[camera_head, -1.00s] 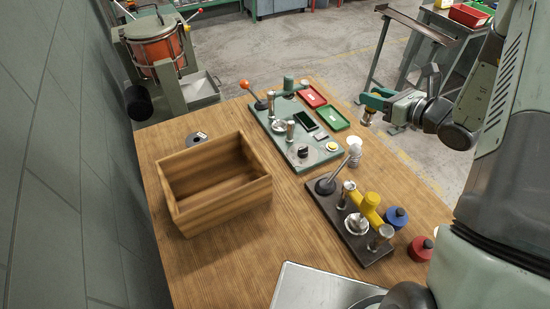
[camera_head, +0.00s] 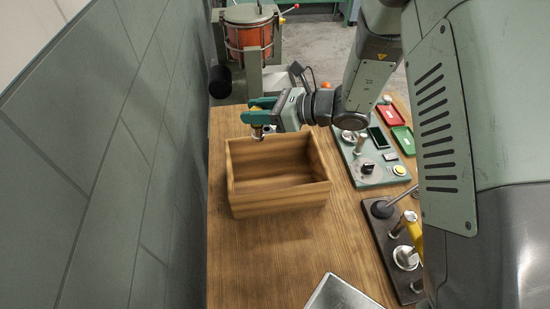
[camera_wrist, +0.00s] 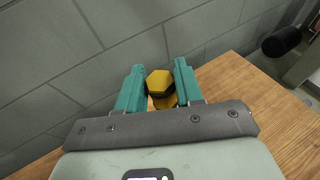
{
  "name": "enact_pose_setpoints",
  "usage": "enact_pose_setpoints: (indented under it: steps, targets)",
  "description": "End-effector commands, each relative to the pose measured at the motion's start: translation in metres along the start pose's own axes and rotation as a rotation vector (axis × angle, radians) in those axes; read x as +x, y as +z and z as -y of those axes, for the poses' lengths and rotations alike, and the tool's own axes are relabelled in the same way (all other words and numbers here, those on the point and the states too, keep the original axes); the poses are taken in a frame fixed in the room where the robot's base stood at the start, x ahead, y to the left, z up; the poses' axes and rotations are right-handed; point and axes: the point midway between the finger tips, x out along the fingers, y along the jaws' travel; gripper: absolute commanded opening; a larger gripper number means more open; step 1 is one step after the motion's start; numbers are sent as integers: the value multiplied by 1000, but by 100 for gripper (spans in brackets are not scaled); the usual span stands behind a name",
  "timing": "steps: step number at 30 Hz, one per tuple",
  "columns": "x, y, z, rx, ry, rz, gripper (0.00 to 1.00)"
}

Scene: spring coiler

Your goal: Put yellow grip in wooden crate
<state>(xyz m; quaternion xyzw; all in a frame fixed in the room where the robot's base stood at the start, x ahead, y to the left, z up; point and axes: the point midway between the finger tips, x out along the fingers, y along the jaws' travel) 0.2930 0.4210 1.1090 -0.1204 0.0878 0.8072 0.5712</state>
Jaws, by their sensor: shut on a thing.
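My gripper (camera_head: 256,111) is above the back left part of the wooden crate (camera_head: 280,199) in the head view. Its teal fingers are shut on a yellow grip (camera_wrist: 158,81) with a hexagonal end, seen between the fingertips in the wrist view. A small metallic end hangs below the fingers in the head view. The crate is open at the top, and its visible inside is empty. The fingers hide part of the held grip.
Right of the crate stand a green fixture plate (camera_head: 374,178) and a dark plate (camera_head: 386,243) with metal posts and a yellow part, partly hidden by my arm. Red (camera_head: 390,115) and green (camera_head: 404,139) trays lie behind. A grey wall (camera_head: 110,170) runs along the left.

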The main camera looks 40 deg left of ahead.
Motion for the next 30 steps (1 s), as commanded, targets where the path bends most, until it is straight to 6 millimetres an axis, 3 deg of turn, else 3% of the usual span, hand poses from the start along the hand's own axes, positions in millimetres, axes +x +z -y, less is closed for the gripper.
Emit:
enact_pose_setpoints:
  steps: [4,17,24,30]
  targets:
    - [22,7,-18,-20,57,0,0]
    - [37,-48,-16,-15,53,-1,0]
    - [49,-88,-16,-17,54,-2,0]
    - [55,-108,-16,-17,53,-2,0]
